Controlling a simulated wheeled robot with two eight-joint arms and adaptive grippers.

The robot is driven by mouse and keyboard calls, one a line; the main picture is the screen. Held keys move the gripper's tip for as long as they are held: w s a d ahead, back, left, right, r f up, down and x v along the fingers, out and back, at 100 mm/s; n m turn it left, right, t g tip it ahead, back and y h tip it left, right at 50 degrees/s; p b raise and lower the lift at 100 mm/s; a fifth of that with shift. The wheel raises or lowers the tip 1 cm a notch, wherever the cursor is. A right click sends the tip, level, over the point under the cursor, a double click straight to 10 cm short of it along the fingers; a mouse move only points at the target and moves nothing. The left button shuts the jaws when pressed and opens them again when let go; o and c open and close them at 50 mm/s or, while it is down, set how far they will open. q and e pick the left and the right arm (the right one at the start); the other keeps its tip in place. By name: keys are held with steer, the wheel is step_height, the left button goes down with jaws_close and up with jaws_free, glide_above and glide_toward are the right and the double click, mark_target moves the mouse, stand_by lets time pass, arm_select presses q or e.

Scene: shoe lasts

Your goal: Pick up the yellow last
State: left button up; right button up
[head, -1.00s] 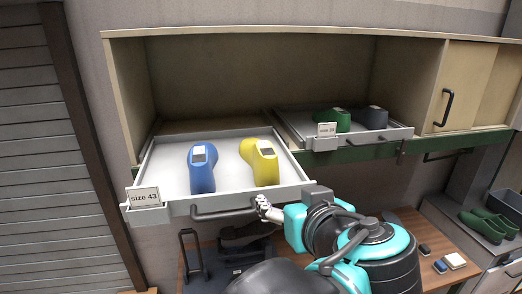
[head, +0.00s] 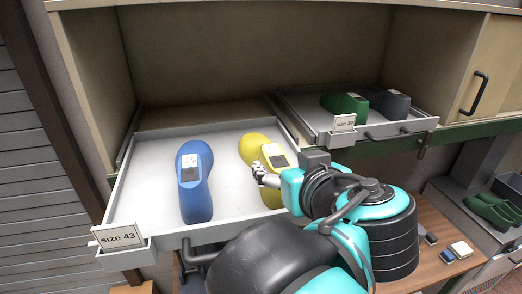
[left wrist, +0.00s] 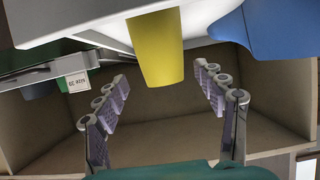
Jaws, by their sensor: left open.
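The yellow last (head: 254,148) lies in the pulled-out size 43 drawer (head: 225,138), right of the blue last (head: 194,180). It has a white label and a dark patch on top. My left gripper (head: 263,175) is at its near part in the head view and hides some of it. In the left wrist view the fingers (left wrist: 160,76) are open, with the yellow last (left wrist: 155,45) showing between and beyond them. Nothing is held, and I cannot tell whether a finger touches it. My right gripper is not in view.
The blue last also shows at the upper right of the left wrist view (left wrist: 275,28). Another open drawer (head: 310,119) at the right holds a green last (head: 345,106) and a dark grey last (head: 390,104). A wooden table (head: 440,230) with small items is below.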

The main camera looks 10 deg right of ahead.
mark_target(277, 162)
arm_select(q)
steer(key=shift+w, duration=0.25)
steer(key=shift+w+a+f, duration=0.1)
steer(key=shift+w+f, duration=0.1)
steer(key=shift+f, duration=0.05)
steer(key=shift+w+f+p, duration=0.15)
steer(key=shift+w+p, duration=0.2)
steer(key=x, duration=0.2)
steer(key=p+x, duration=0.1)
steer(key=x, duration=0.2)
steer(key=shift+w+a, duration=0.1)
steer(key=shift+a, duration=0.15)
steer(key=shift+s+d, duration=0.1)
steer(key=shift+s, duration=0.1)
steer(key=shift+c, duration=0.6)
jaws_close()
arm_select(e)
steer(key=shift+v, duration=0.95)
